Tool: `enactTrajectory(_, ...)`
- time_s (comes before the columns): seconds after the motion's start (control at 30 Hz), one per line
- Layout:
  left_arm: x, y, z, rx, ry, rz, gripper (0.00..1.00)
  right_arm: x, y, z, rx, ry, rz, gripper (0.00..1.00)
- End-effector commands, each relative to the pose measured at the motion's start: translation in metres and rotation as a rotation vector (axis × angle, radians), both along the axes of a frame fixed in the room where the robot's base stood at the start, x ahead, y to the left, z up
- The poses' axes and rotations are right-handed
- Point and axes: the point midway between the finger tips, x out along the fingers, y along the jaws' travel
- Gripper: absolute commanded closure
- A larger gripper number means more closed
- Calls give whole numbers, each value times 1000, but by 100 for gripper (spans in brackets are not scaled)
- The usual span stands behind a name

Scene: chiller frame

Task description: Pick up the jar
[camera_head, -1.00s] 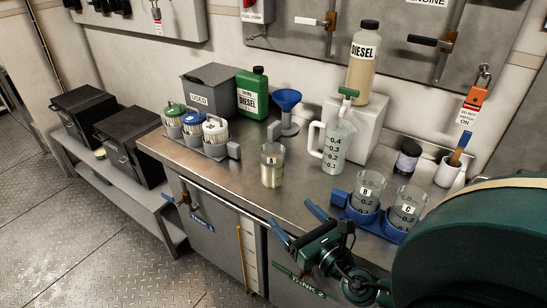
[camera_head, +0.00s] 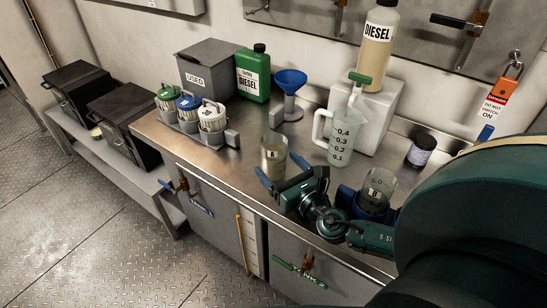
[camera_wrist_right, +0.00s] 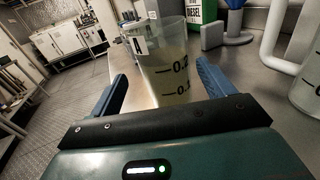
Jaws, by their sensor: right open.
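The jar marked A (camera_head: 273,158) is a clear beaker holding pale yellowish liquid. It stands upright on the steel bench near its front edge. My right gripper (camera_head: 282,170) is open right in front of it, its blue fingers pointing at the jar. In the right wrist view, jar A (camera_wrist_right: 167,65) stands between the two spread fingers (camera_wrist_right: 160,88), with a gap showing on the left; contact on the right cannot be told. The jar marked B (camera_head: 375,190) sits in a blue holder to the right, partly behind my arm. My left gripper is out of view.
A measuring jug (camera_head: 340,135) stands right of jar A. A blue funnel (camera_head: 290,82), a green diesel can (camera_head: 253,75) and a rack of filters (camera_head: 188,112) stand behind and left. A white block (camera_head: 378,118) carries a diesel bottle (camera_head: 378,35). Bare bench lies left of jar A.

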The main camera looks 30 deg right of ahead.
Motion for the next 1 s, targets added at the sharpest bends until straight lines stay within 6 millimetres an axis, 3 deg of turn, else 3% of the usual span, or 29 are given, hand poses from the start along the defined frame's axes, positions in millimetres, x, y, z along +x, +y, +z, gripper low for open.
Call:
enactTrajectory(0.23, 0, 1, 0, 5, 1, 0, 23, 19, -2, -1, -1, -2, -1, 19)
enactTrajectory(0.5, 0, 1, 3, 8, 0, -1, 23, 56, -6, -5, 1, -1, -1, 19)
enactTrajectory(0.8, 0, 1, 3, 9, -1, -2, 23, 60, -6, -6, 0, 1, 0, 19)
enactTrajectory(1.0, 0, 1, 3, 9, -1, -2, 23, 60, -6, -6, 0, 1, 0, 35)
